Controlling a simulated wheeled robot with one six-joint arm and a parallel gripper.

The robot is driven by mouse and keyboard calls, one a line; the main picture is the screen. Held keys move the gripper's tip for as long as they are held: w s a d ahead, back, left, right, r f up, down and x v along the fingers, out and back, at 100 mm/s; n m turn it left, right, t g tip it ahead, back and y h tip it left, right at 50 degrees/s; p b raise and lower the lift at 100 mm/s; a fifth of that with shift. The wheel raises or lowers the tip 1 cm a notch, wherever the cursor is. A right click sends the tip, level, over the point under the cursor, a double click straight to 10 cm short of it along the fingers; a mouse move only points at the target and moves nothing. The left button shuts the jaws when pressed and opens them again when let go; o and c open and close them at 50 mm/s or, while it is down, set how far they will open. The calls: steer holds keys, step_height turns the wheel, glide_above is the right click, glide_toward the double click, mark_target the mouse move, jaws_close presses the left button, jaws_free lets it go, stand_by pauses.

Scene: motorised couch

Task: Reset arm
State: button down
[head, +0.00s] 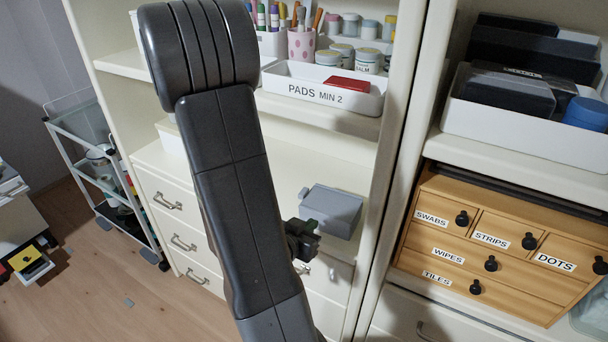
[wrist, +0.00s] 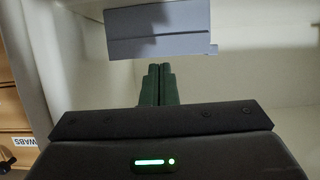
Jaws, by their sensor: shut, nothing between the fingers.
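My arm stands upright across the middle of the head view and hides part of the cabinet behind it. My gripper (head: 308,228) shows just right of the arm, in front of the cabinet, near a grey-blue box (head: 332,212). In the wrist view my gripper (wrist: 158,72) has its two dark green fingers together with nothing between them. The box (wrist: 158,30) is straight beyond the fingertips in that view, on a pale surface. A small gap shows between the fingertips and the box.
A white tray labelled PADS MIN 2 (head: 282,85) holds a red item on the shelf above. A wooden drawer unit (head: 440,268) with black knobs stands to the right. A cabinet divider (head: 397,140) separates the bays. A wheeled trolley (head: 105,190) stands at left beside open floor.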

mark_target(330, 204)
stand_by(0.3)
steer(key=w+d, duration=0.2)
steer(key=w, duration=0.1)
steer(key=w+d+p, duration=0.1)
steer(key=w+d, duration=0.1)
steer(key=w, duration=0.1)
steer(key=w+d, duration=0.2)
steer(key=w, duration=0.2)
steer(key=shift+d+p, duration=0.3)
steer(key=shift+p, duration=0.1)
steer(key=shift+a, duration=0.1)
steer(key=shift+w+d+f+b, duration=0.2)
steer(key=shift+d+f+b, duration=0.05)
steer(key=shift+f+b, duration=0.1)
steer(key=shift+s+a+r, duration=0.1)
steer(key=shift+a, duration=0.05)
